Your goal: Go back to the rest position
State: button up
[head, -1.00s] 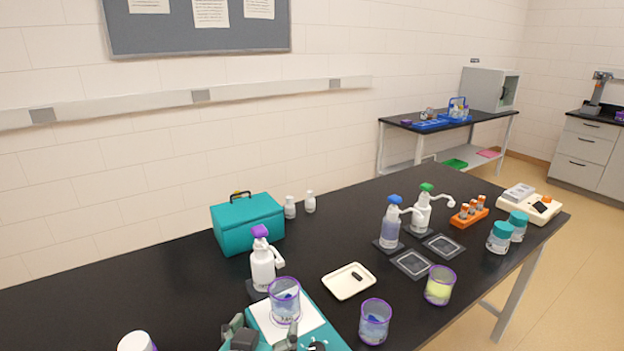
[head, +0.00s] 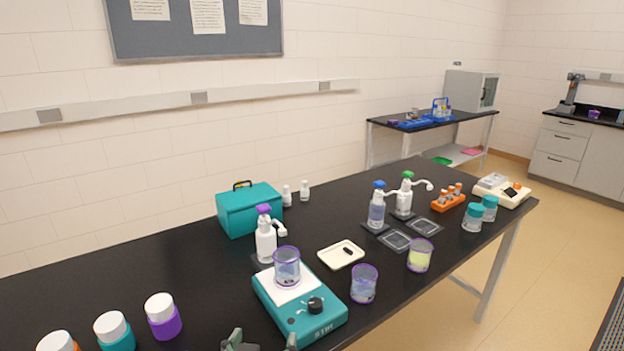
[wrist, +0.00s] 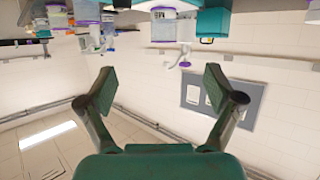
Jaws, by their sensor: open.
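My gripper (head: 262,343) shows only by its fingertips at the bottom edge of the head view. In the wrist view my gripper (wrist: 158,92) has its two fingers wide apart with nothing between them. It is in front of the teal hotplate stirrer (head: 312,318) and apart from it. A purple-rimmed beaker (head: 287,266) with bluish contents stands upright on the stirrer's white plate. The wrist view is upside down, with the bench items along its top and the wall board below them.
A second beaker (head: 363,284), a yellow-filled beaker (head: 419,255), a cream tray (head: 341,255) and a purple-topped pump bottle (head: 266,240) stand around the stirrer. A teal case (head: 249,209) is behind. White-capped jars, including a purple one (head: 163,317), are at front left.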

jog(key=s+d+f+n+y, duration=0.1)
jog(key=s+d+f+n, duration=0.1)
jog(key=s+d+f, duration=0.55)
jog(key=s+d+f+n+y, duration=0.2)
jog(key=s+d+f, duration=0.2)
jog(key=d+f, duration=0.65)
jog(key=s+d+r+m, duration=0.1)
jog(key=s+d, duration=0.3)
jog(key=s, duration=0.9)
jog(key=s+d+r+m+t+h, duration=0.1)
jog(key=s+d, duration=0.4)
jog(key=s, duration=0.8)
jog(key=shift+s+r+m+h, duration=0.35)
jog(key=shift+r+m, duration=0.25)
jog(key=shift+r, duration=0.1)
